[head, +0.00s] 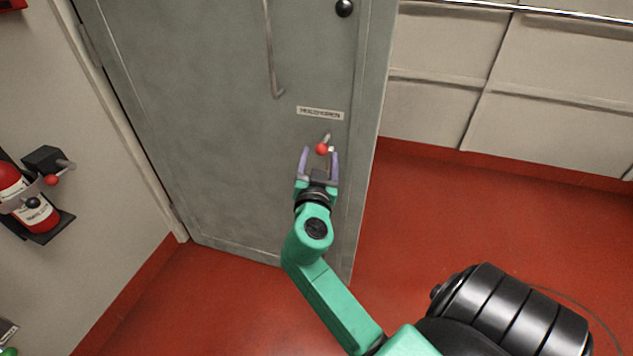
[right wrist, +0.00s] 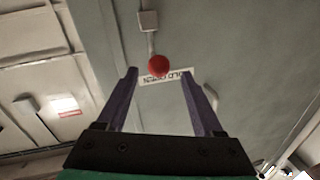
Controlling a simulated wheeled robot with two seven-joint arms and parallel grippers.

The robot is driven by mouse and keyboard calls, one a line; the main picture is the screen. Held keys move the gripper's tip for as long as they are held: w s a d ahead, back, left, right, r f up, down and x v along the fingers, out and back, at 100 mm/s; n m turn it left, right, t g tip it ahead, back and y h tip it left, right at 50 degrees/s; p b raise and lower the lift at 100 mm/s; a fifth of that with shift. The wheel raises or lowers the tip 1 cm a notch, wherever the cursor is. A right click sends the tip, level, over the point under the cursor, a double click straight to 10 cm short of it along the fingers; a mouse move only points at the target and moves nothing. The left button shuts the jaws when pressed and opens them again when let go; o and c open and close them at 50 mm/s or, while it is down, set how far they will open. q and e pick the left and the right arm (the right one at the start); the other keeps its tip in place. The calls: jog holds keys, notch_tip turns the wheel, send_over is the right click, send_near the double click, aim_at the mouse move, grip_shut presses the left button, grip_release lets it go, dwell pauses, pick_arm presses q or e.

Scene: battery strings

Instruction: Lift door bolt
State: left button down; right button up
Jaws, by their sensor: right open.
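The door bolt is a short metal rod with a red ball knob (head: 322,149), low on the grey door (head: 220,120) under a small label plate (head: 320,113). My right gripper (head: 320,155) is open, its two purple fingers on either side of the knob in the head view. In the right wrist view the red knob (right wrist: 158,66) shows between and just beyond the open fingertips, on a rod running to a small bracket (right wrist: 148,20). I cannot tell whether the fingers touch it. My left gripper is not in view.
A long metal rod handle (head: 270,50) and a black knob (head: 344,8) are higher on the door. A fire extinguisher (head: 30,205) hangs on the left wall. Pale panels (head: 540,70) line the right side. The red floor (head: 450,215) is clear right of the door.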

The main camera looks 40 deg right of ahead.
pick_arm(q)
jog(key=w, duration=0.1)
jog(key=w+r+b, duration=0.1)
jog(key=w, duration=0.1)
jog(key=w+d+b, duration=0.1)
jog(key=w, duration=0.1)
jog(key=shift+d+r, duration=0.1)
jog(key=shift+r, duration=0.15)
pick_arm(e)
jog(key=v, duration=1)
jog(key=shift+s+r, duration=0.1)
